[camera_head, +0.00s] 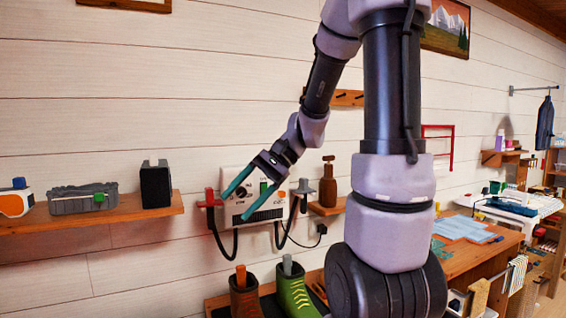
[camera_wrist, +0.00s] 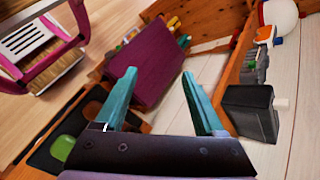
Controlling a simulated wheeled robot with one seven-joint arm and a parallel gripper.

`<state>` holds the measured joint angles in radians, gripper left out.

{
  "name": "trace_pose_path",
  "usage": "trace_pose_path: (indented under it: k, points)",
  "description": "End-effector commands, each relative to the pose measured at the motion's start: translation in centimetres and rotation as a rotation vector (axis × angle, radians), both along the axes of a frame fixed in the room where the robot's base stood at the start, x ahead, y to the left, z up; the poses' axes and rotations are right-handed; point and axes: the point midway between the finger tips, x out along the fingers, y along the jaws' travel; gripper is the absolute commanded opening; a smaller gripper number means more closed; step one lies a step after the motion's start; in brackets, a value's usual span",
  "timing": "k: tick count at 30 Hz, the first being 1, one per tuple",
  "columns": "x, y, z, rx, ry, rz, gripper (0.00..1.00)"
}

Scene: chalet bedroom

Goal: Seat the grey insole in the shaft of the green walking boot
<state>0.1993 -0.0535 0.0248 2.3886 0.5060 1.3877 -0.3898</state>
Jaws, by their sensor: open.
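The green walking boot (camera_head: 296,297) stands upright at the bottom of the head view, with yellow lacing; its lower part is cut off by the frame. A grey upright piece (camera_head: 287,265), which looks like the insole, sticks up out of its shaft; how deep it sits I cannot tell. My gripper (camera_head: 236,207) is open and empty, above and left of the boot, in front of the wall unit. In the wrist view its two teal fingers (camera_wrist: 159,72) are spread with nothing between them. I cannot clearly make out the boot or insole there.
A brown boot (camera_head: 243,300) with an orange piece in it stands left of the green one. A wall unit (camera_head: 255,195) with hanging cables is behind my gripper. A shelf (camera_head: 130,210) holds a black box (camera_head: 155,184). A wooden bench (camera_head: 470,250) is at right.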

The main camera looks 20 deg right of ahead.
Motion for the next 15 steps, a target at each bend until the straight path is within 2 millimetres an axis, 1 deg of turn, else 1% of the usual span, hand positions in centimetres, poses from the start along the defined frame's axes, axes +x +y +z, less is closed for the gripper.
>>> trace_pose_path:
  k: [1, 3, 6, 12, 15]
  points:
    - [-1.2, -0.3, 0.9, -0.080, -0.066, 0.028, 0.71]
    - [-2.6, -1.1, 1.8, -0.196, -0.149, 0.056, 0.71]
    - [-4.2, -2.6, 3.2, -0.351, -0.286, 0.080, 0.71]
    - [-6.3, -5.5, 6.7, -0.593, -0.554, 0.078, 0.71]
    - [-6.8, -6.4, 8.1, -0.662, -0.651, 0.067, 0.71]
